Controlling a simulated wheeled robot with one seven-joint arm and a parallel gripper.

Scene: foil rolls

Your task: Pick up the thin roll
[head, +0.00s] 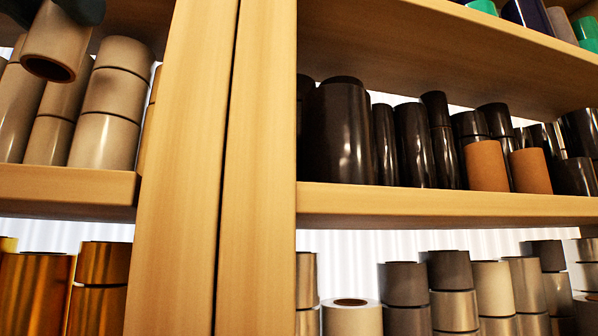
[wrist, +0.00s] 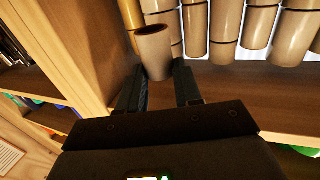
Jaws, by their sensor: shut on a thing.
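A beige-tan roll (head: 58,38) is at the top left of the head view, tilted, with its dark hollow end facing down toward me. My gripper (head: 54,12) is shut on it, a dark finger on either side. In the wrist view the same roll (wrist: 154,52) sits between the two black fingertips of my gripper (wrist: 158,76), its open end up. It is in front of the other beige rolls and appears clear of the shelf board. Whether it touches the rolls behind cannot be told.
Stacked beige rolls (head: 105,110) stand on the left shelf (head: 70,187). Wooden uprights (head: 180,170) divide the bays. Black rolls (head: 340,130) fill the right shelf, with brown ones (head: 486,165) in front. Gold rolls (head: 100,275) and grey rolls (head: 452,285) stand below.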

